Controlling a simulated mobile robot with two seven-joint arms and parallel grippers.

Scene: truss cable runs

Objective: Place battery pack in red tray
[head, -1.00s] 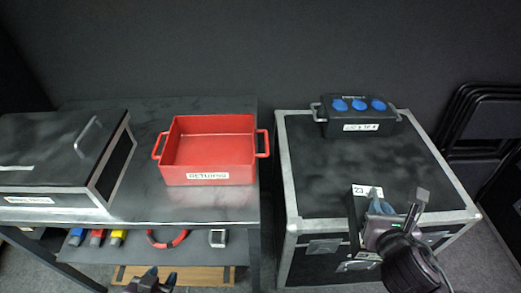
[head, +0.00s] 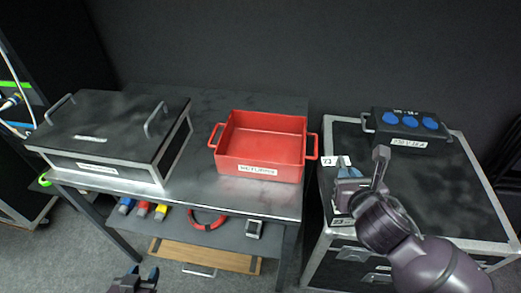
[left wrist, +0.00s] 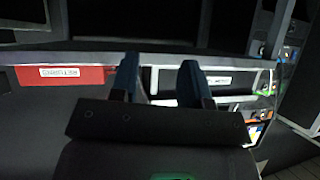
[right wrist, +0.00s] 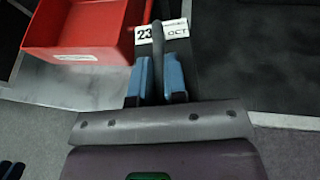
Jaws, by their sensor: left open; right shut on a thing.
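The battery pack, a dark block with a white "23 OCT" label (head: 327,161), is held in my right gripper (head: 356,172) over the left edge of the black case. The label also shows in the right wrist view (right wrist: 174,29), just beyond the blue fingertips (right wrist: 158,78). The gripper hides part of the pack. The red tray (head: 262,171), labelled "RETURNS", stands empty on the table, left of the pack and apart from it. It shows at upper left in the right wrist view (right wrist: 78,53). My left gripper (head: 134,279) is open and empty, low in front of the table.
A black lidded box (head: 98,169) with handles stands left of the tray. A black case (head: 455,185) right of the table carries a black box with blue sockets (head: 410,121). A gap separates table and case. Several coloured items lie on the lower shelf (head: 232,237).

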